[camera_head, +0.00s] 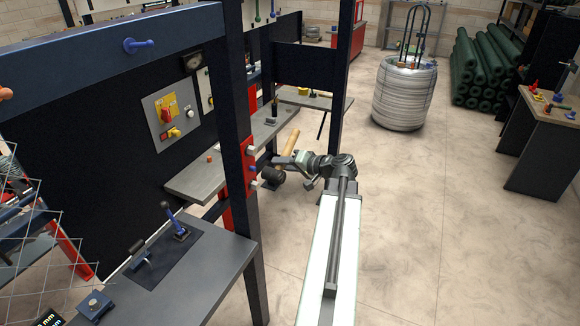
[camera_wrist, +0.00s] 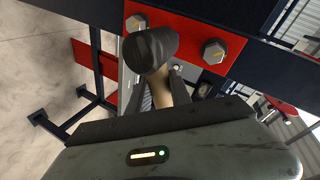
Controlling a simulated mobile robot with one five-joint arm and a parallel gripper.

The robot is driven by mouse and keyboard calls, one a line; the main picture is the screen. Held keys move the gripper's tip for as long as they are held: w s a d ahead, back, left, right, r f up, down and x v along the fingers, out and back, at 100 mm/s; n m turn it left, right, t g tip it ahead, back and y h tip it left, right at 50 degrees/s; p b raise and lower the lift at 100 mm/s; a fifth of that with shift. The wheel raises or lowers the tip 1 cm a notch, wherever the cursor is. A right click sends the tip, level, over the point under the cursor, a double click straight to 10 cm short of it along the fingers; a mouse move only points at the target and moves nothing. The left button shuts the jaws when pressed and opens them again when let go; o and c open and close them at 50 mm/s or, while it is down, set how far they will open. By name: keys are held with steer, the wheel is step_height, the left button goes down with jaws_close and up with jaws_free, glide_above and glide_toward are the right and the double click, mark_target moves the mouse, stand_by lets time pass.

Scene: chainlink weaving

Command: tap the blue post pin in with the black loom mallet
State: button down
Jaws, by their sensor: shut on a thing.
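The black loom mallet shows in the head view as a dark head (camera_head: 272,177) and a pale wooden handle (camera_head: 288,146). My gripper (camera_head: 301,160) is shut on the handle. In the wrist view the black mallet head (camera_wrist: 151,48) is in front of the red plate, between two hex bolts, with part of the handle (camera_wrist: 180,86) below it. In the head view a small blue pin (camera_head: 252,168) appears on the red plate of the dark post, just left of the mallet head. I cannot tell whether they touch. The pin is hidden in the wrist view.
The red plate (camera_wrist: 190,20) carries hex bolts (camera_wrist: 214,51) beside the mallet head. A grey shelf (camera_head: 205,178) and a bench with a blue-handled lever (camera_head: 174,217) stand left. A wire coil (camera_head: 404,95) stands behind.

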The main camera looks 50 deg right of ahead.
steer(key=shift+s, duration=0.1)
steer(key=shift+w+a, duration=0.25)
steer(key=shift+w, duration=0.55)
stand_by(0.3)
steer(key=s, duration=0.2)
steer(key=s+d, duration=0.1)
steer(key=s, duration=0.2)
steer(key=shift+d, duration=0.15)
